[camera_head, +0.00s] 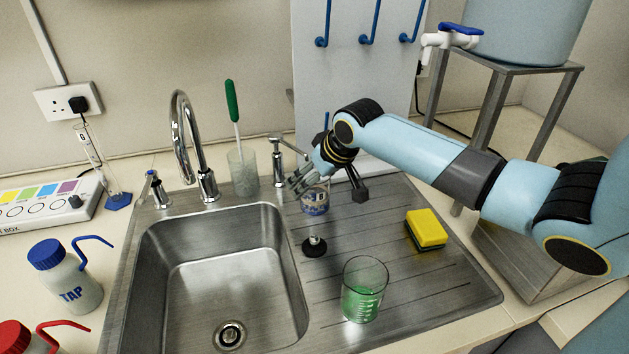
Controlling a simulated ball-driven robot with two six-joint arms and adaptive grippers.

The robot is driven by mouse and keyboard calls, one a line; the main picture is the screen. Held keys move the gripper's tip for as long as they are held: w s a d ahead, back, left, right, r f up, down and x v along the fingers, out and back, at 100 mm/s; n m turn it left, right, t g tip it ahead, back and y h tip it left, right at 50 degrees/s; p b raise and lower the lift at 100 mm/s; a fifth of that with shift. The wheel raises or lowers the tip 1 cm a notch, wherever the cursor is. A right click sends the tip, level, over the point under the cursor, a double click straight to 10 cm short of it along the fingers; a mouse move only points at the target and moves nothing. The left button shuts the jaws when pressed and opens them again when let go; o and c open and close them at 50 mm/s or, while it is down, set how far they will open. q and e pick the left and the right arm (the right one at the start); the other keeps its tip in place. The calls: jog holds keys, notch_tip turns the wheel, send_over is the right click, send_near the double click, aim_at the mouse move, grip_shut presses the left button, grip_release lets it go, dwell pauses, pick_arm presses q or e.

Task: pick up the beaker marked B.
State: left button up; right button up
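A small glass beaker (314,203) with bluish contents and dark marking stands on the ribbed steel drainboard, right of the sink. The marking may be a B, but it is too small to read surely. My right gripper (328,188) is at this beaker, pointing down, its fingers spread to either side and partly hiding its rim. A clear gap shows between the beaker and the right-hand finger; whether the left-hand finger touches the glass I cannot tell. Another beaker (364,302), with green liquid and white graduations, stands nearer on the drainboard. My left gripper is out of view.
A yellow sponge (426,228) lies to the right. A small metal tap (278,160) and a glass with a green-handled brush (242,172) stand behind. The sink (215,270) is left; the right-hand drainboard is mostly clear.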

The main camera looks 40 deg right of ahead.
jog(key=c, duration=1.1)
jog(key=shift+r, duration=0.15)
